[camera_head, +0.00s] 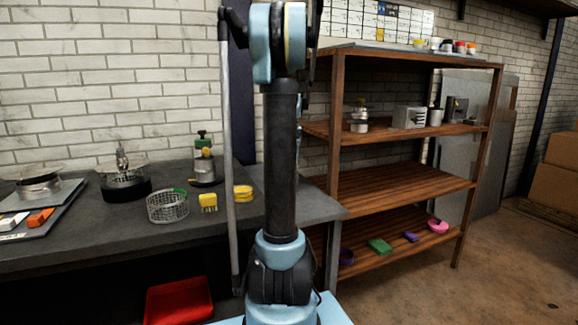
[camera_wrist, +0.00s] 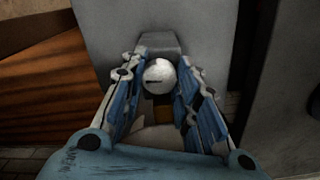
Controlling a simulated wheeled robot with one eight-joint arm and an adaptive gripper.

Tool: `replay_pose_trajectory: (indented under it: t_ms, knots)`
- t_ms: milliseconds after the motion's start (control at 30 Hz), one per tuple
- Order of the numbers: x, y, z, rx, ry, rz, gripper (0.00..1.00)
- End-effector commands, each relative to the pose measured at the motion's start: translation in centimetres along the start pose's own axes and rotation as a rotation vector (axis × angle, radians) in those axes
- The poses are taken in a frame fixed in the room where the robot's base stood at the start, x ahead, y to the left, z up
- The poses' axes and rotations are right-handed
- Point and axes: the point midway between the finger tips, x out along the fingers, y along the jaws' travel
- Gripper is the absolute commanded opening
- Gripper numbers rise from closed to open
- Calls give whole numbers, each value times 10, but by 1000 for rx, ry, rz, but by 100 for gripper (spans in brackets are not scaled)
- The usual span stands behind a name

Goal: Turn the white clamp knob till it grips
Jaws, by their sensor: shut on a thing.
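The white clamp knob (camera_wrist: 160,76) is a round ball with a dark slot mark. In the wrist view it sits between the fingertips of my gripper (camera_wrist: 160,80), in front of a grey block-like mount (camera_wrist: 160,43). The fingers are closed in on both sides of it. In the head view my arm stands in the middle of the picture, and I cannot make out the knob or my gripper there.
A grey workbench (camera_head: 80,235) on the left holds a wire basket (camera_head: 168,206), a yellow brush (camera_head: 208,202) and other small items. A wooden shelf unit (camera_head: 400,187) stands right of my arm. A red bin (camera_head: 178,302) is below the bench. Floor at the right is open.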

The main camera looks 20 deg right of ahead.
Motion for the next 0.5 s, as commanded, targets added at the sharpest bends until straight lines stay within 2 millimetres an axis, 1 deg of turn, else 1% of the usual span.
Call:
replay_pose_trajectory:
  t_ms: [133, 167, 200, 233, 500]
  knots:
    - [0, -1, 0, -1, 0, -2, 5]
    - [0, -1, 0, -2, 0, -2, 35]
    - [0, -1, 0, -2, 0, -2, 44]
    - [0, -1, 0, -2, 0, -2, 49]
    - [0, 0, 0, -1, 0, -1, 49]
